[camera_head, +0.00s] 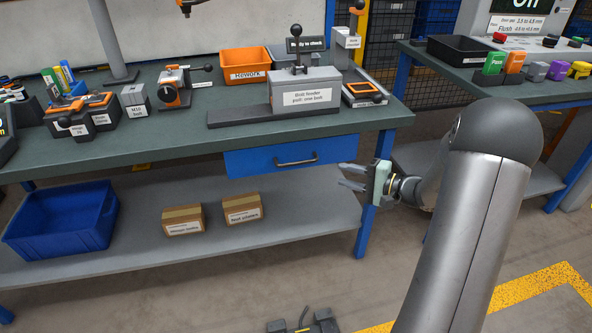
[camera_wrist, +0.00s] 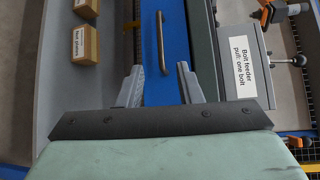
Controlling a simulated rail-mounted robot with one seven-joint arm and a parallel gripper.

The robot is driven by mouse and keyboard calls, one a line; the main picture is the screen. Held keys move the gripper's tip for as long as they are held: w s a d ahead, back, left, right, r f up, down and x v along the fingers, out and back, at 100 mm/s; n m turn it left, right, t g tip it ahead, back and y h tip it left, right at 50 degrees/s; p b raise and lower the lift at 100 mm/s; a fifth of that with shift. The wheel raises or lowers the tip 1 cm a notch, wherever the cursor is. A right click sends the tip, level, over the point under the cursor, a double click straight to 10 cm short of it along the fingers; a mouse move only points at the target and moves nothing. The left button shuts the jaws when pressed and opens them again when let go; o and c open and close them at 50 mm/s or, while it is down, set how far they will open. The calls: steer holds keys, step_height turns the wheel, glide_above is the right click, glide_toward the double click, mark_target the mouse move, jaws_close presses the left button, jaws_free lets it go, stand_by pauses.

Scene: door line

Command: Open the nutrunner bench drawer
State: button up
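The blue drawer (camera_head: 290,157) hangs under the right part of the green-topped bench and looks closed. Its dark bar handle (camera_head: 296,160) runs across its front. My gripper (camera_head: 349,177) is to the right of the drawer front and a little lower, apart from the handle. In the wrist view my gripper's two grey fingers (camera_wrist: 159,88) stand apart with nothing between them. The blue drawer front (camera_wrist: 165,75) fills the gap behind them, and the handle (camera_wrist: 160,42) lies beyond the fingertips.
A Bolt feeder box (camera_head: 306,91) and an orange Rework bin (camera_head: 246,66) stand on the bench top (camera_head: 190,128). The lower shelf (camera_head: 300,215) holds a blue crate (camera_head: 62,222) and two cardboard boxes (camera_head: 183,219). A blue bench leg (camera_head: 366,225) stands near my gripper.

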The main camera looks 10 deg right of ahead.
mark_target(296, 163)
steer(key=b+x, duration=0.1)
steer(key=x, duration=1.5)
steer(key=shift+a+b, duration=0.1)
steer(key=shift+b, duration=0.2)
jaws_close()
